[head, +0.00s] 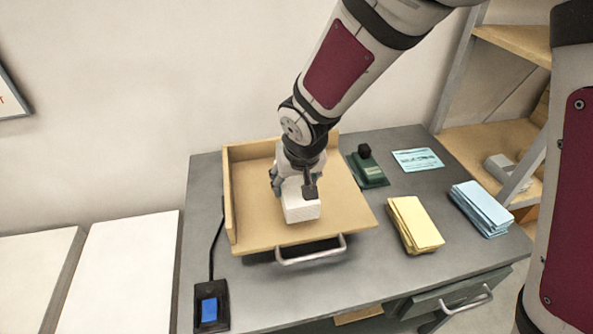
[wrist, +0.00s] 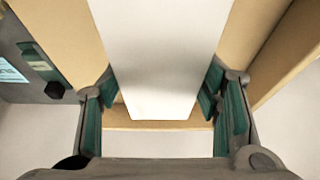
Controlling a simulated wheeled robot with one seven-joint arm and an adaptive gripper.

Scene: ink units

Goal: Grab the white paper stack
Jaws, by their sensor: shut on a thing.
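The white paper stack (head: 301,209) is at the wooden tray (head: 262,232) on the grey desk in the head view. My gripper (head: 292,190) comes down over it from above and is shut on it. In the wrist view the white stack (wrist: 160,60) fills the middle, between the green finger pads of my gripper (wrist: 160,95). Whether the stack touches the tray floor or hangs just above it, I cannot tell. The far part of the stack is hidden by my gripper in the head view.
The tray has raised walls and a front metal handle (head: 311,251). A yellow stack (head: 416,224), a blue stack (head: 482,207), a green stamp-like device (head: 368,170) and a light blue card (head: 417,160) lie to the right. A black pedal with a blue button (head: 210,306) is front left.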

